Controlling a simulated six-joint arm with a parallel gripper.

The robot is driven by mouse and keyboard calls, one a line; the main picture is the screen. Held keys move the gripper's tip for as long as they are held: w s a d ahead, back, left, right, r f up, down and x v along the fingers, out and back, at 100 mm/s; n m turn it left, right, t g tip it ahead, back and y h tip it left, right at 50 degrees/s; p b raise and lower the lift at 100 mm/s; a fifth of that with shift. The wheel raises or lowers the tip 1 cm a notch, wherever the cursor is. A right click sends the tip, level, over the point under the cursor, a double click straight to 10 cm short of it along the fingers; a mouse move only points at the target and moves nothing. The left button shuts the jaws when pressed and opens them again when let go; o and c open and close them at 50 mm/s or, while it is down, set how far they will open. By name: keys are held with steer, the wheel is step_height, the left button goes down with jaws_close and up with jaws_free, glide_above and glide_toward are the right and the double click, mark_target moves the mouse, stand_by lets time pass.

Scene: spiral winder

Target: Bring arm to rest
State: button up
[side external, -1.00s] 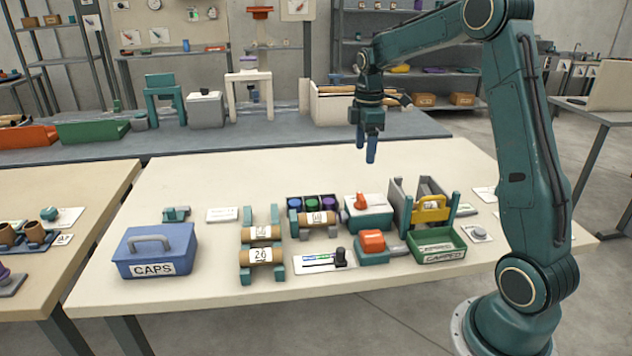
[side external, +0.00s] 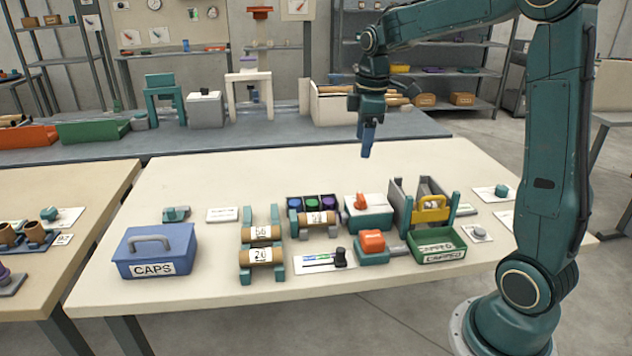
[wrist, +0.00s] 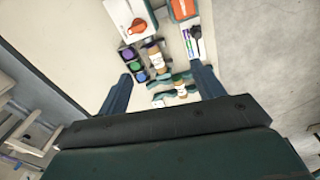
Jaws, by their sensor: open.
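My gripper (side external: 367,140) hangs in the air above the far part of the cream table (side external: 200,285), pointing down. In the wrist view my gripper (wrist: 165,88) shows two blue fingers spread apart with nothing between them but the table and items far below. My arm is raised and reaches over from the right of the table. The gripper is well clear of everything on the table.
Below are a blue CAPS box (side external: 156,250), cardboard tubes (side external: 262,256) on teal stands, a tray of coloured caps (side external: 312,203), an orange-topped device (side external: 372,242), a grey rack (side external: 424,200) and a green bin (side external: 438,246). The table's far side is clear.

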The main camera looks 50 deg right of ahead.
steer(key=s+a+r+m+t, duration=0.2)
steer(key=s+a+m+t, duration=0.2)
steer(key=s+a, duration=1.2)
steer(key=shift+s+m, duration=1.6)
steer(key=shift+s, duration=0.3)
steer(key=shift+a, duration=0.1)
